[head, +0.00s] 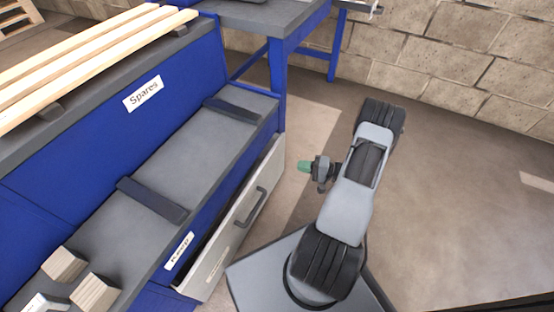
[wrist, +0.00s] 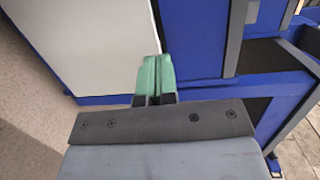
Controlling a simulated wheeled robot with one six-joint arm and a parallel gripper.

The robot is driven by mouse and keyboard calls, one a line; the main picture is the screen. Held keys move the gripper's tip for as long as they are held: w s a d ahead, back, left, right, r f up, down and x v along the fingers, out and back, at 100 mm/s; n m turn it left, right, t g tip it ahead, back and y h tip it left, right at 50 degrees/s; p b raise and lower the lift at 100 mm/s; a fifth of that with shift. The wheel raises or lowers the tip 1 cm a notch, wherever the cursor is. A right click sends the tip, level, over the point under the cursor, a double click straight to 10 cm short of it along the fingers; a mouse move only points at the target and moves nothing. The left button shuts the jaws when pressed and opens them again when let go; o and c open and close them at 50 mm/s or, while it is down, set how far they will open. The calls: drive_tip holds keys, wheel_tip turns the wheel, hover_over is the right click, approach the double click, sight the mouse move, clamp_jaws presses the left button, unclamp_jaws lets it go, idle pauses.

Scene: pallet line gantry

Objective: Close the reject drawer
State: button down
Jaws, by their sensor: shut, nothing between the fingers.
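The drawer (head: 219,258) has a pale grey front with a dark bar handle (head: 251,207). It sits low in the blue bench and stands out from it, with a dark gap behind its front. Its inside is mostly hidden. My gripper (head: 304,167) has green fingertips, pointing left towards the drawer side of the bench. It is to the right of the drawer front and appears apart from it. In the wrist view the green fingers (wrist: 157,77) are together with nothing between them. A pale panel beyond them cannot be surely identified.
The blue bench (head: 75,172) carries a "Spares" label (head: 142,93) and wooden slats (head: 95,55). Wooden blocks (head: 95,293) lie on its lower grey top. Another blue table (head: 277,62) stands behind, near a block wall (head: 440,50). The floor at right is clear.

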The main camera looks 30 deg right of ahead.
wheel_tip(320, 180, down, 3)
drive_tip(key=d+m+t+h, duration=0.1)
drive_tip(key=d+t, duration=0.1)
drive_tip(key=h+b, duration=0.1)
drive_tip(key=b, duration=0.3)
approach(272, 156)
drive_tip(key=shift+m+t, duration=0.4)
drive_tip(key=x, duration=0.7)
drive_tip(key=shift+a+f, duration=0.1)
drive_tip(key=shift+a, duration=0.25)
drive_tip(key=shift+w, duration=0.1)
